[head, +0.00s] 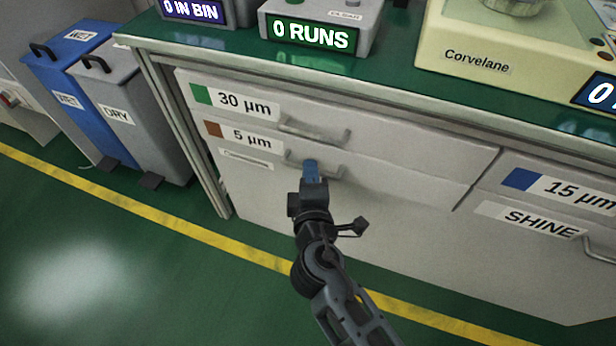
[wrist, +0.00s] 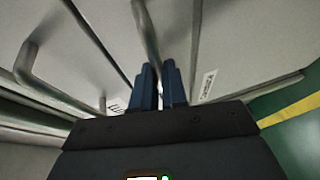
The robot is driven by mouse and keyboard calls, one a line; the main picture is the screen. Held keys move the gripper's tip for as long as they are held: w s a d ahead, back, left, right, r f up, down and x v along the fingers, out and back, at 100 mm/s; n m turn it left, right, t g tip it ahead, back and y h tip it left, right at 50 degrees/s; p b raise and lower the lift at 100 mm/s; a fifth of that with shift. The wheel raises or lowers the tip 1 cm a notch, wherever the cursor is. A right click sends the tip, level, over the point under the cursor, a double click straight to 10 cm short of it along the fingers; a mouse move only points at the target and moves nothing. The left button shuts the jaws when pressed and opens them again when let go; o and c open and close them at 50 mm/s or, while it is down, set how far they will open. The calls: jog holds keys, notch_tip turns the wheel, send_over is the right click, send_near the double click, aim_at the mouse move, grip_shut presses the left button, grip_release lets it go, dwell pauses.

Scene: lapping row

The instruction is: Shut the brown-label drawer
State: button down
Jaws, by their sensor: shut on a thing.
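The brown-label drawer (head: 240,136) is marked "5 µm" and lies just below the green-label drawer in the left part of the bench. Its front looks about flush with the fronts around it; I cannot tell whether a small gap is left. Its bar handle (head: 332,171) also shows in the wrist view (wrist: 147,35), running down between my blue fingers. My gripper (head: 310,168) is shut on that handle; it also shows in the wrist view (wrist: 160,88). The fingers hide part of the handle.
The green-label "30 µm" drawer (head: 270,108) is above, with its own handle. A blue-label "15 µm" drawer (head: 520,180) is at the right. Blue (head: 65,95) and grey (head: 130,110) bins stand left of the bench. Green floor with a yellow line is clear in front.

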jog(key=c, duration=1.2)
grip_release()
jog(key=shift+w, duration=0.15)
jog(key=shift+s+d+r+p, duration=0.1)
jog(key=shift+s+r+p, duration=0.1)
jog(key=shift+s, duration=1.1)
jog(key=shift+s+d+r+p, duration=0.1)
jog(key=shift+s+r+p, duration=0.15)
jog(key=shift+s, duration=1)
jog(key=shift+s+d+r+p, duration=0.1)
jog(key=shift+s+r+p, duration=0.1)
jog(key=shift+s, duration=1.1)
